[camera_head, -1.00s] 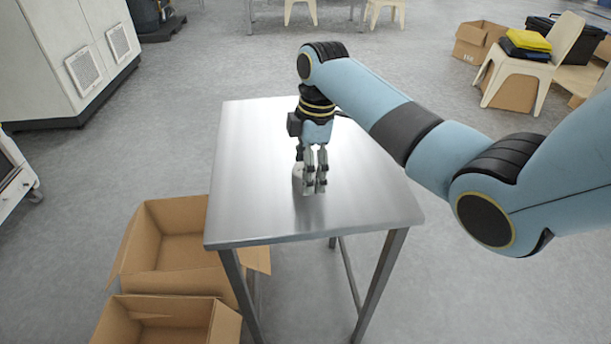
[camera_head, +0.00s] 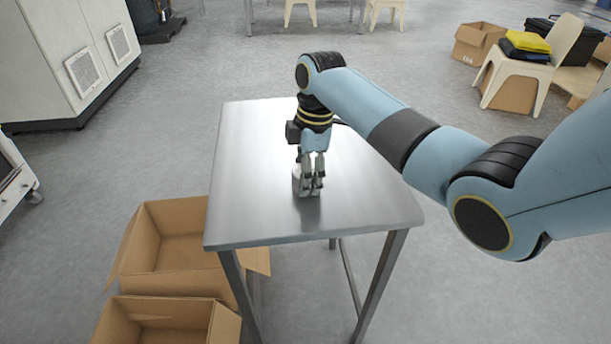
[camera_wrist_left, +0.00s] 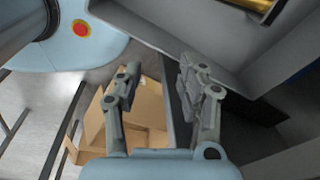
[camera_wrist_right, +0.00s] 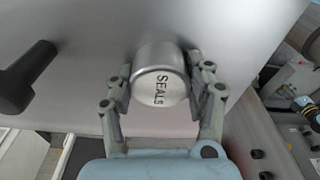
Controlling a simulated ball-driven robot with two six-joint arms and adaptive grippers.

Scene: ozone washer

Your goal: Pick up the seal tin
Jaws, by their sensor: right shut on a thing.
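The seal tin (camera_wrist_right: 160,82) is a small silver round tin with "SEALS" printed on its light end face. In the right wrist view it sits between the fingers of my right gripper (camera_wrist_right: 160,88), which is shut on it. In the head view my right gripper (camera_head: 309,188) points down at the metal table (camera_head: 262,215), and the tin (camera_head: 296,180) shows only as a pale part beside the fingers, mostly hidden. I cannot tell whether the tin touches the table. My left gripper (camera_wrist_left: 157,90) is open and empty in the left wrist view.
Open cardboard boxes (camera_head: 128,262) stand on the floor at the table's left. In the right wrist view a dark handle-like object (camera_wrist_right: 25,78) is at the left. Grey panels (camera_wrist_left: 200,30) are close to the left gripper.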

